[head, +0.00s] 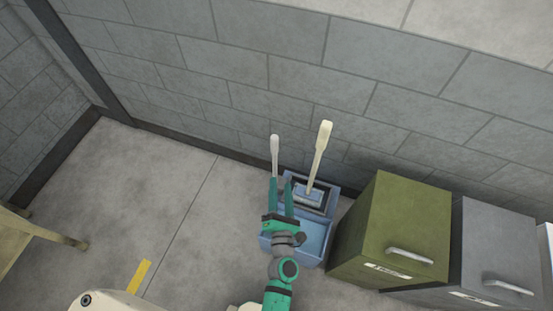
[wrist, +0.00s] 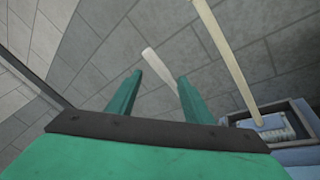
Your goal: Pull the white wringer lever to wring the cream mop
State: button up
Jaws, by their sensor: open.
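The white wringer lever (head: 275,150) stands up at the left of the blue mop bucket (head: 316,238). In the wrist view the lever (wrist: 158,65) shows beyond and between my two fingers. The cream mop (head: 321,150) has its handle leaning upward, its lower end in the wringer (head: 315,197) at the back of the bucket; its handle also shows in the wrist view (wrist: 226,50). My gripper (head: 279,182) is open, its fingertips near the lever's lower part. I cannot tell whether a finger touches the lever. The lever's base is hidden behind the gripper.
An olive cabinet (head: 388,225) stands close to the right of the bucket, with a grey cabinet (head: 492,250) beyond it. A grey block wall (head: 200,90) is behind the bucket.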

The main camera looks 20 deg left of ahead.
aim_at(275, 147)
jog(key=w+a+n, duration=0.1)
jog(key=w+n, duration=0.2)
jog(key=w+a+n+y, duration=0.1)
jog(key=w+a+n, duration=0.1)
jog(key=w+n, duration=0.2)
jog(key=w+a+n, duration=0.2)
jog(key=w+n, duration=0.1)
jog(key=w, duration=0.1)
jog(key=shift+f+g+y, duration=0.15)
jog(key=shift+g+y, duration=0.15)
jog(key=shift+y, duration=0.1)
jog(key=x, duration=1)
jog(key=shift+w, duration=0.15)
jog(key=shift+a, duration=0.15)
